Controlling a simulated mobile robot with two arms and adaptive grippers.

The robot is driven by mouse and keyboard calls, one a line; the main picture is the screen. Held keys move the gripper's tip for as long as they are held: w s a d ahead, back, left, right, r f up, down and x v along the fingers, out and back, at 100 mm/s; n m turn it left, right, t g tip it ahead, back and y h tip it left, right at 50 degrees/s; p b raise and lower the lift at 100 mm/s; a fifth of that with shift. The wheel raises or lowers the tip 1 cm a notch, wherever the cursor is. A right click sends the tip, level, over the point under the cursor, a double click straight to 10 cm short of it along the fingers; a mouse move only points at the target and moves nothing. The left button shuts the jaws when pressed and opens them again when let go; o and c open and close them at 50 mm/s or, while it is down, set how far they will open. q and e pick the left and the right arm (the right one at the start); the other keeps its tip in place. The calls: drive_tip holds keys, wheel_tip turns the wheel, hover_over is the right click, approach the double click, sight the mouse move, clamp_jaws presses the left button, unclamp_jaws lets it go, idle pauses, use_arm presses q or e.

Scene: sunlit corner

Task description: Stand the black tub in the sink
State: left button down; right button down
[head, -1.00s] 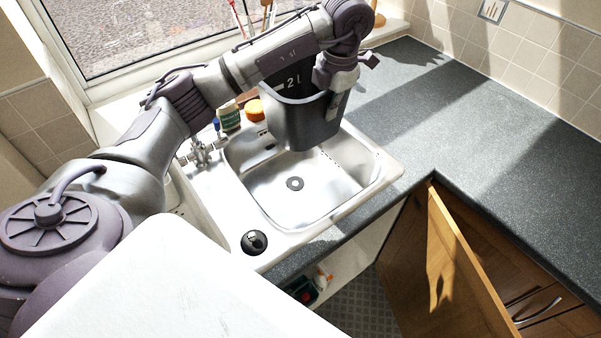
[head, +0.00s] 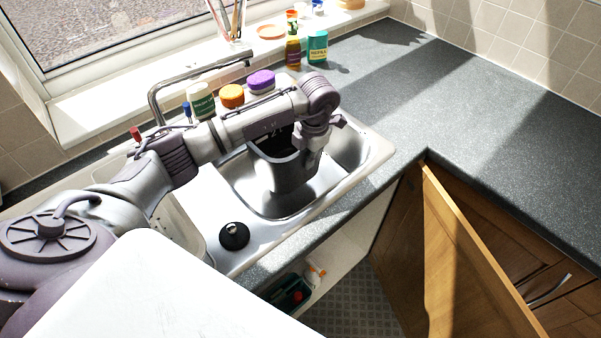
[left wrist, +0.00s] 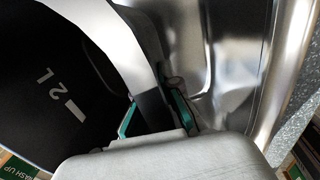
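The black tub (head: 282,176) is upright or nearly so, inside the basin of the steel sink (head: 376,160) in the head view. My left gripper (head: 311,146) is shut on the tub's right-hand rim. In the left wrist view, the teal-padded fingers (left wrist: 156,113) sit either side of the wall of the tub (left wrist: 55,90), whose dark inside shows a "2 L" mark. The tub's base is low in the basin; I cannot tell whether it touches the bottom. My right gripper is not in view.
A black round object (head: 234,236) lies on the sink's front ledge. A cupboard door (head: 470,265) stands open; the right worktop (head: 480,110) is clear.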

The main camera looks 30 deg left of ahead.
sight(307, 174)
use_arm(q)
wheel_tip(307, 174, down, 6)
drive_tip(key=shift+r+p, duration=0.15)
drive_tip(key=shift+p, duration=0.35)
drive_tip(key=shift+f, duration=0.3)
drive_tip(key=c, duration=1.3)
unclamp_jaws()
drive_tip(key=shift+r, duration=0.1)
